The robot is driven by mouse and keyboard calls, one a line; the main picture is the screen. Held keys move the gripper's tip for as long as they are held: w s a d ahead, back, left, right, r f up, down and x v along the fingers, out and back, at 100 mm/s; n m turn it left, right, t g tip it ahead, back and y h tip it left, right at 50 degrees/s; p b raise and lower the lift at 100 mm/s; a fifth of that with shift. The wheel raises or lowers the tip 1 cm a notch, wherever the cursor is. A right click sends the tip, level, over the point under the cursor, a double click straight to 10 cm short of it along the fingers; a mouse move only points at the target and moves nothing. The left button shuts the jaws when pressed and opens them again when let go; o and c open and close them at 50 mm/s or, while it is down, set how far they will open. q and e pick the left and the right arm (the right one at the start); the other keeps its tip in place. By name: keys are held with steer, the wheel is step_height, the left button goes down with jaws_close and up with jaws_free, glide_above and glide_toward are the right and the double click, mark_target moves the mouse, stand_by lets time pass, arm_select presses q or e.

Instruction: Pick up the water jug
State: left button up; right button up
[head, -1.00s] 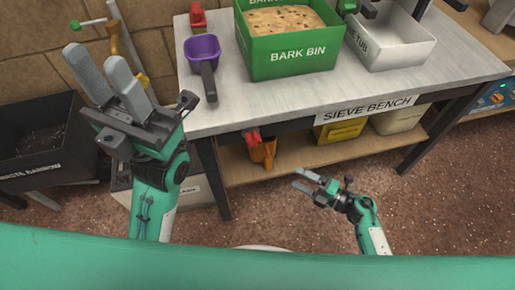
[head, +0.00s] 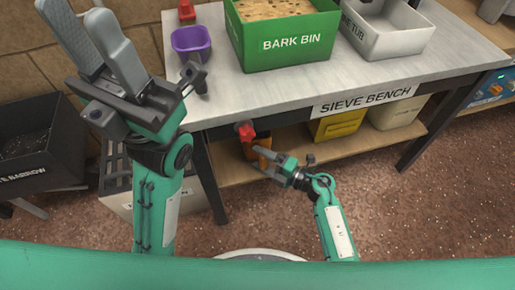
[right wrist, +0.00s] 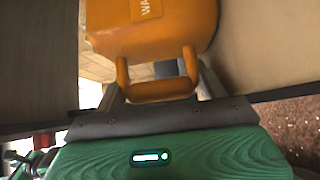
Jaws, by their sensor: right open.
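The water jug (head: 265,143) is orange with a red cap and stands on the lower shelf under the bench, partly hidden by my right gripper (head: 264,164). In the right wrist view the jug (right wrist: 150,30) shows part of a label reading "WA", and its handle (right wrist: 158,90) faces me. My right gripper (right wrist: 160,88) is open, with a finger on each side of the handle; I cannot tell whether they touch it. My left gripper (head: 78,20) is open and empty, raised at the left, away from the jug.
The sieve bench (head: 240,105) stands above the jug and carries a green bark bin (head: 290,48), a pale tub (head: 385,40) and a purple scoop (head: 190,42). A yellow container (head: 335,124) is on the lower shelf (head: 225,170). A dark barrow (head: 35,150) is at left.

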steer(key=shift+c, duration=0.2)
steer(key=c, duration=0.8)
steer(key=shift+r, duration=0.15)
